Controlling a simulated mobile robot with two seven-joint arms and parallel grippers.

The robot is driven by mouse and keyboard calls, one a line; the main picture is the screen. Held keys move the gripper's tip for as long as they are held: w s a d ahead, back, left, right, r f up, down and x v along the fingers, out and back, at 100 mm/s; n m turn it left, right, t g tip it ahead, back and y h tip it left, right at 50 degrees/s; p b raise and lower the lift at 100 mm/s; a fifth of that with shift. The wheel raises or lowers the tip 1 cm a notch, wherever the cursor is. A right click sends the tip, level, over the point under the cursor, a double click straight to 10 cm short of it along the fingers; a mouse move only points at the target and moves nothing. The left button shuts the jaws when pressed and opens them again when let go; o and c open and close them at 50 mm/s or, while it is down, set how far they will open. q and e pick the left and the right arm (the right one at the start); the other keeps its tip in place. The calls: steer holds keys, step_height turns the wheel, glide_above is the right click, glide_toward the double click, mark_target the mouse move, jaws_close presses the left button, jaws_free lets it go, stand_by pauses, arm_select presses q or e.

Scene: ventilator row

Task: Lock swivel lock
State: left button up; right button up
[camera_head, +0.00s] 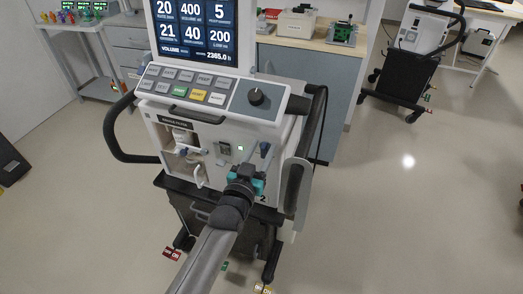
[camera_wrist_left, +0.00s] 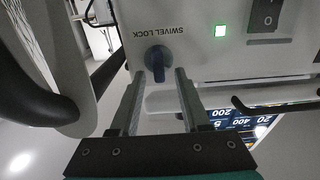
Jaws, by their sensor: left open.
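The swivel lock is a dark blue knob (camera_wrist_left: 157,62) on the white ventilator front, below the upside-down "SWIVEL LOCK" label (camera_wrist_left: 158,32) in the left wrist view. In the head view the knob (camera_head: 265,149) shows just beyond my gripper, on the right part of the ventilator front. My left gripper (camera_wrist_left: 159,76) is open. Its two fingers point at the knob, one on each side of it in the left wrist view, with nothing held. I cannot tell whether they touch it. In the head view the left gripper (camera_head: 257,166) is at the ventilator front. My right gripper is not in view.
The ventilator (camera_head: 225,135) has a screen (camera_head: 205,33), a button panel and a dark side handle (camera_head: 118,140). A green light (camera_wrist_left: 221,31) and a black switch (camera_wrist_left: 268,16) sit near the knob. A counter stands behind. Open floor (camera_head: 410,200) lies to the right.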

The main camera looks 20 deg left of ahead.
arm_select(q)
jaws_close()
stand_by(0.3)
stand_by(0.5)
steer(key=n+p, duration=0.1)
steer(key=n, duration=0.2)
steer(key=a+n+p, duration=0.1)
steer(key=n, duration=0.3)
steer(key=shift+f, duration=0.15)
steer(key=n, duration=0.5)
steer(key=shift+a+f, duration=0.3)
steer(key=n, duration=0.2)
steer(key=n+b, duration=0.1)
steer(key=n, duration=0.1)
steer(key=n+b, duration=0.1)
steer(key=n, duration=0.1)
steer(key=shift+a+f, duration=0.1)
steer(key=shift+f, duration=0.3)
